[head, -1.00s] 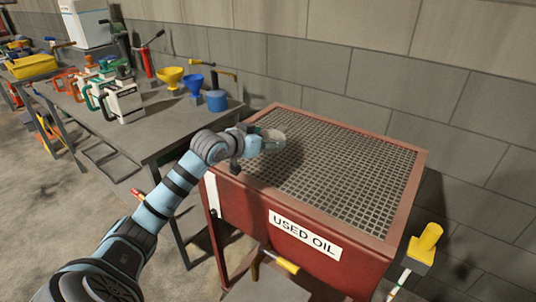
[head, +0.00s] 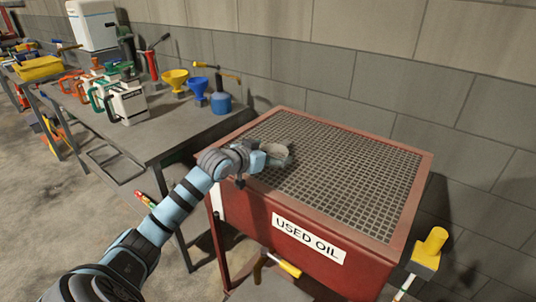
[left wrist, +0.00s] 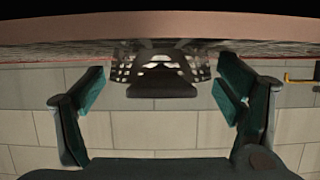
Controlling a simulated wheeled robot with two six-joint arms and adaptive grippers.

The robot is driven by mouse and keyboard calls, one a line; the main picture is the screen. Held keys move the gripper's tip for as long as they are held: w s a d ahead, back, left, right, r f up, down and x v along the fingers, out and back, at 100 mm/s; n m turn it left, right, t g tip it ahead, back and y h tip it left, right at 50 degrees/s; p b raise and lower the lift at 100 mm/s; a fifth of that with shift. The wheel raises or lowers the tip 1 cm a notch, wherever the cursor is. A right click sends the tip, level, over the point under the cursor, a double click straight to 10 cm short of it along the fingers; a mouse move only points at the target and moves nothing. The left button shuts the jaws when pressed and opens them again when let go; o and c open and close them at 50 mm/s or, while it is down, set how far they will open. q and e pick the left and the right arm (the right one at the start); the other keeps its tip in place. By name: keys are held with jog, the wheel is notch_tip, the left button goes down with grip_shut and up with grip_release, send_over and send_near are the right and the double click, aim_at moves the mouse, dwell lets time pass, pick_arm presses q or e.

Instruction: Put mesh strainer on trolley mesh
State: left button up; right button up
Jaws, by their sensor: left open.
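The mesh strainer (head: 273,152) shows as a small grey round bowl on the left part of the trolley mesh (head: 345,165), near the red frame. My left gripper (head: 282,158) is open at the strainer, low over the mesh. In the left wrist view the strainer (left wrist: 160,72), with a perforated bowl and a dark handle end, lies between the spread green fingers (left wrist: 160,88), with a gap on each side. The bowl appears to rest on the mesh; exact contact is hard to see. My right gripper is not in view.
The red "USED OIL" trolley (head: 318,240) stands against a block wall. A grey workbench (head: 165,135) at left holds yellow (head: 175,79) and blue (head: 198,87) funnels, a blue container (head: 221,102) and several jugs. Most of the mesh is bare.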

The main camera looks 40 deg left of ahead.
pick_arm(q)
jog(key=v, duration=0.5)
jog(key=shift+s+a+r+p, duration=0.1)
jog(key=shift+s+r+p, duration=0.15)
jog(key=shift+s+p, duration=0.15)
jog(key=p+v, duration=0.2)
jog(key=v, duration=0.1)
jog(key=shift+s+r, duration=0.3)
jog(key=p+v, duration=0.2)
jog(key=p, duration=0.3)
jog(key=shift+r, duration=0.3)
jog(key=shift+s+f+p, duration=0.1)
jog(key=shift+p, duration=0.25)
jog(key=shift+s+f, duration=0.1)
jog(key=shift+f, duration=0.1)
jog(key=shift+f, duration=0.1)
